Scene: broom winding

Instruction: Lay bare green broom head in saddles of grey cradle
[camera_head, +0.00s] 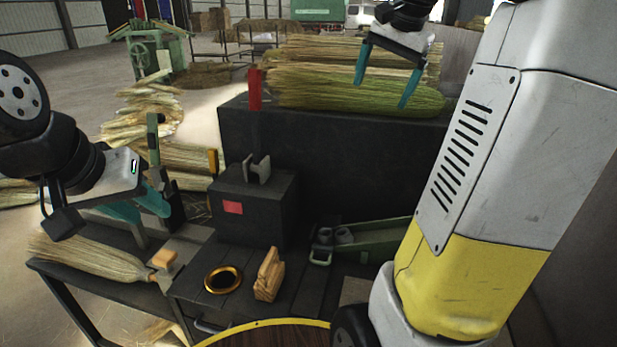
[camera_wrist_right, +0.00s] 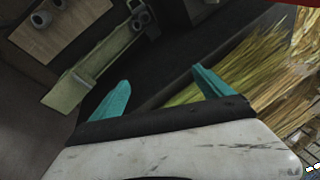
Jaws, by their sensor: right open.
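A long straw bundle with a green tint, apparently the bare green broom head (camera_head: 320,92), lies on a big dark block at the back. My right gripper (camera_head: 381,92) is open above its right part, fingers pointing down. A small grey U-shaped piece (camera_head: 264,168), possibly a saddle of the cradle, stands on a smaller dark box. My left gripper (camera_head: 140,208) is low at the left, apart from the green bundle; its finger gap is unclear.
The big dark block (camera_head: 340,150) fills the back. The workbench holds a gold ring (camera_head: 223,279), a wooden block (camera_head: 269,276) and a green tool (camera_head: 375,240). A red upright (camera_head: 254,90) stands left of the bundle.

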